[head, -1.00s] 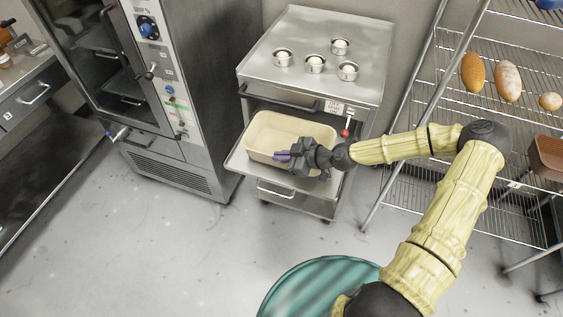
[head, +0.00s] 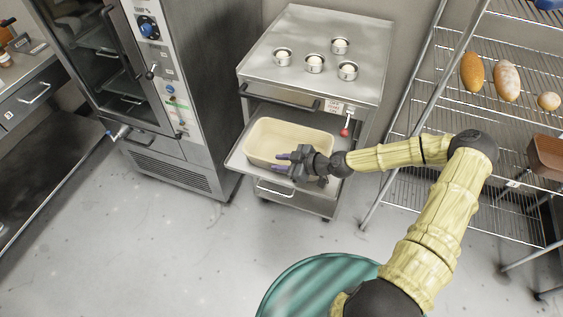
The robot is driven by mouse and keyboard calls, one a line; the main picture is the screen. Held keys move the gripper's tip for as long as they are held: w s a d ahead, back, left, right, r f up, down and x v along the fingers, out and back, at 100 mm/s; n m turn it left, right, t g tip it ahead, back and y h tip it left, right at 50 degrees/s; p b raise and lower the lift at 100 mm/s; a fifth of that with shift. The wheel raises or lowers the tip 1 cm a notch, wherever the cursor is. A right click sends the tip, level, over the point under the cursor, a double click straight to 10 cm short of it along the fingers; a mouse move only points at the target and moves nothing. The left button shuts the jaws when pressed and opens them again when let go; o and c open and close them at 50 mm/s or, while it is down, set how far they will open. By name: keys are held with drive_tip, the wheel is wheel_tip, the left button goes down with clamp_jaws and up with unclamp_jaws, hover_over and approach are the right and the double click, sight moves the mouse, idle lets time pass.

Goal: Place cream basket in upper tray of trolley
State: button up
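The cream basket (head: 262,131) is an empty, rectangular, open-topped bin. It sits on the pulled-out upper tray (head: 238,158) of the steel trolley (head: 310,82), below the trolley's top. Nothing shows between the fingers. The gripper hides part of the basket's front wall and right corner, and I cannot tell whether a finger still touches it.
Several small metal cups (head: 315,64) stand on the trolley's top. A steel oven (head: 180,95) is close on the left. A wire rack (head: 505,100) with loaves stands on the right. A round green surface (head: 315,288) is at the front. The floor before the trolley is clear.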

drive_tip(key=shift+r, duration=0.15)
drive_tip(key=shift+s+d+r, duration=0.1)
drive_tip(key=shift+d, duration=0.3)
drive_tip(key=b+v, duration=0.2)
drive_tip(key=v, duration=0.9)
drive_tip(key=shift+s, duration=0.15)
